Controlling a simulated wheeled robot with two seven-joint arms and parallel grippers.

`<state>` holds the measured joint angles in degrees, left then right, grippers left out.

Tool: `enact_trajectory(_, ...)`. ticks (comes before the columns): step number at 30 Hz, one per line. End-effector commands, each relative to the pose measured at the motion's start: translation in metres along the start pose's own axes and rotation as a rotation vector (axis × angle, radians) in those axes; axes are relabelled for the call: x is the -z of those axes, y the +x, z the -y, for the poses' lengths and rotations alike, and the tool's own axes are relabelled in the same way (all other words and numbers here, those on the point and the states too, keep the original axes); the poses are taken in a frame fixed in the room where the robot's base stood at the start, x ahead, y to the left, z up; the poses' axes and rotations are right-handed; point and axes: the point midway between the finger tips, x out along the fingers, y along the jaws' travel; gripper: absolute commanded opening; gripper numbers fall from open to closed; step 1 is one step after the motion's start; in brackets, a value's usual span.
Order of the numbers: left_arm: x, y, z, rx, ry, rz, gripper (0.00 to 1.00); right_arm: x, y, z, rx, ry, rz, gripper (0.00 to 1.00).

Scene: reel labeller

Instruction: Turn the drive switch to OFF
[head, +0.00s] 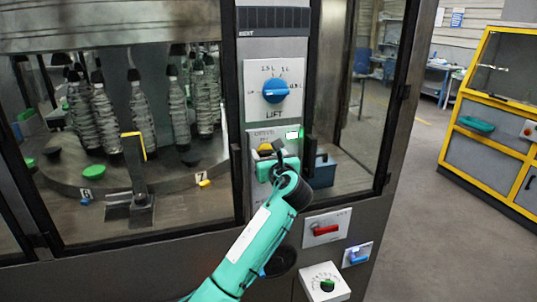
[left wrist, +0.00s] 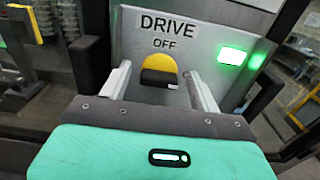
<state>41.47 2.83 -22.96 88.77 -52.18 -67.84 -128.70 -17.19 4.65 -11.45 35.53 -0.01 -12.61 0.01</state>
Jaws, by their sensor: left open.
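The drive switch (left wrist: 158,68) is a yellow round knob with a dark grip bar, on a light grey plate (left wrist: 205,45) marked DRIVE, with OFF printed above the knob. In the left wrist view the bar lies roughly crosswise; its exact pointing is hard to tell. In the head view the yellow knob (head: 265,147) shows just above my left gripper (head: 277,152), which partly hides the plate. My left gripper is open, its two pale fingers (left wrist: 160,80) on either side of the knob; I cannot tell whether they touch it. My right gripper is not in view.
A lit green lamp (left wrist: 232,56) is right of the switch. The blue LIFT knob (head: 275,90) is above it. A red switch (head: 326,230), a blue switch (head: 358,255) and a green knob (head: 327,285) are below right. Dark door handles stand close on both sides.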

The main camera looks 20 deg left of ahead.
Motion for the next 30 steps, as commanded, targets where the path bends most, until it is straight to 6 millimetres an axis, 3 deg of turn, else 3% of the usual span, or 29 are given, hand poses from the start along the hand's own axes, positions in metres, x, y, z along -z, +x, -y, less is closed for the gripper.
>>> enact_trajectory(2,0.0000,-0.0001,-0.0001,0.000,0.000,0.000,0.61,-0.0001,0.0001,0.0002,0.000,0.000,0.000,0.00)
enact_trajectory(9,0.0001,-0.0003,-0.0001,0.000,0.000,0.000,0.18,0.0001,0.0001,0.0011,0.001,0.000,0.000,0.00)
enact_trajectory(20,0.0002,-0.0004,-0.0002,0.000,-0.058,-0.001,0.18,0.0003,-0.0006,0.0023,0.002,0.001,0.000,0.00)
enact_trajectory(30,0.0012,-0.0003,-0.0017,-0.001,-0.309,-0.002,0.18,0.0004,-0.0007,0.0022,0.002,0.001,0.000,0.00)
